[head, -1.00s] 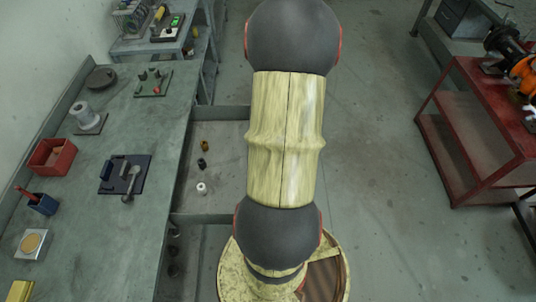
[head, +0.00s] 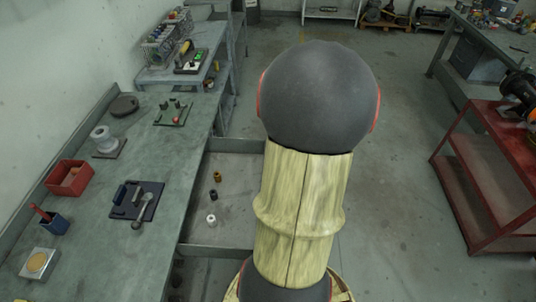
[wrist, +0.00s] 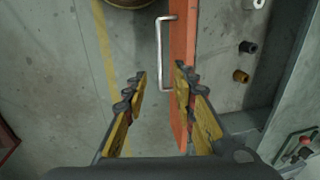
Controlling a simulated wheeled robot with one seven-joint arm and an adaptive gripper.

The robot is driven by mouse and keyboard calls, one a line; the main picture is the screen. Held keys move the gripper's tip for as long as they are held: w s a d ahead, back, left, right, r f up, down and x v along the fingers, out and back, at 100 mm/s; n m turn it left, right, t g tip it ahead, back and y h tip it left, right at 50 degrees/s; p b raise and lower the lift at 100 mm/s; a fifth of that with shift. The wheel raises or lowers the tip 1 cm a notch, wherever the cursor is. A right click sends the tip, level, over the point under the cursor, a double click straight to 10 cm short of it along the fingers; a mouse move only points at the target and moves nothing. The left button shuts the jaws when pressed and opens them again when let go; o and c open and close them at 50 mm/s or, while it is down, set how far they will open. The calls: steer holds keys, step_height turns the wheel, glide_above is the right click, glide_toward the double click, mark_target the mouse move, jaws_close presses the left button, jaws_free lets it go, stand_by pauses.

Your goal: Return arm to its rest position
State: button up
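My arm fills the middle of the head view, with a dark joint above a pale yellow link; it hides part of the floor and the drawer's right end. My gripper (wrist: 160,80) shows only in the wrist view, with its two yellow-padded fingers apart and nothing held between them. A metal handle (wrist: 160,55) on an orange drawer front (wrist: 183,40) lies beyond the fingertips. The right finger overlaps the drawer front in the picture; I cannot tell whether it touches.
The open drawer (head: 232,165) juts from the grey workbench (head: 95,235) at left, holding small fittings. The bench carries a red bin (head: 69,180) and a dark tray (head: 128,202). A red cart (head: 490,190) stands at right. Floor (head: 400,150) between is clear.

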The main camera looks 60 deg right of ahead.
stand_by(0.3)
steer(key=w+a+r+n+t, duration=0.1)
steer(key=w+a+r+n, duration=0.3)
steer(key=a, duration=0.8)
steer(key=w+a+r+n+t, duration=0.1)
steer(key=w+a+r+n, duration=0.3)
steer(key=a+r, duration=0.4)
steer(key=w+a+r+n+t, duration=0.1)
steer(key=w+a+r+n, duration=0.3)
steer(key=a, duration=1.3)
step_height(320, 180, up, 3)
steer(key=shift+w+a+r+n+t+h, duration=0.15)
steer(key=shift+w+n+t+h, duration=0.2)
steer(key=shift+n, duration=0.35)
